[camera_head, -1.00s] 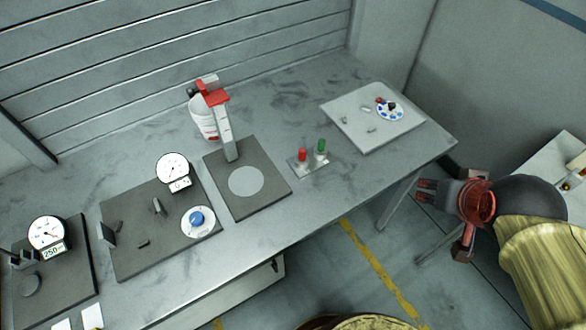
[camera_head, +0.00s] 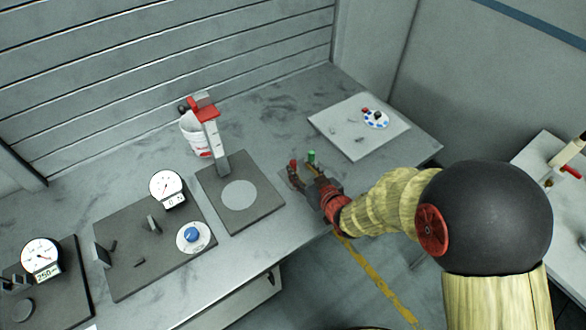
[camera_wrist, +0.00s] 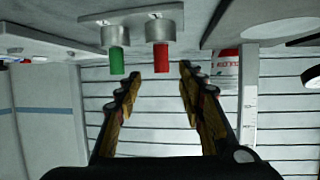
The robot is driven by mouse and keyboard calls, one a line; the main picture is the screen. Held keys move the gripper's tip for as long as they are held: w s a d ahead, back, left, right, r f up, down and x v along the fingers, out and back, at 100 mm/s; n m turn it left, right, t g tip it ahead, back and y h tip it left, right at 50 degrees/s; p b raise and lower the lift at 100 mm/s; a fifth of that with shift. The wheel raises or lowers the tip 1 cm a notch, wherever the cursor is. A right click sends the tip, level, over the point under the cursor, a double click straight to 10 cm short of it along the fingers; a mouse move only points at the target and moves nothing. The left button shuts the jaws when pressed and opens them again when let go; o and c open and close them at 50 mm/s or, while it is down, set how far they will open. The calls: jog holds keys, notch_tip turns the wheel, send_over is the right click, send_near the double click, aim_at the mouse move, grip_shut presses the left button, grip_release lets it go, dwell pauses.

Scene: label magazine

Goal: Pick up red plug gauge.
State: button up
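The red plug gauge (camera_head: 293,163) stands in its small holder on the grey bench, left of the green plug gauge (camera_head: 311,155). In the wrist view, which looks upside down, the red plug gauge (camera_wrist: 161,57) hangs from a grey collar beside the green one (camera_wrist: 116,60). My gripper (camera_head: 305,172) is at the holder, in front of the gauges. In the wrist view my gripper (camera_wrist: 159,76) is open, with its fingers on either side of the line to the red gauge and nothing between them. Contact cannot be told. My gripper hides most of the holder (camera_wrist: 135,19) in the head view.
A dark stand with a red-topped column (camera_head: 208,115) is left of the gauges, with a white tub (camera_head: 193,135) behind. A pale plate (camera_head: 350,140) with small parts lies to the right. Dial gauges (camera_head: 167,187) stand further left.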

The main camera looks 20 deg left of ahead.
aim_at(294, 164)
jog(key=b+x, duration=0.1)
jog(key=x, duration=0.5)
jog(key=shift+a, duration=0.15)
jog(key=shift+c, duration=1)
jog(key=c, duration=0.7)
grip_shut()
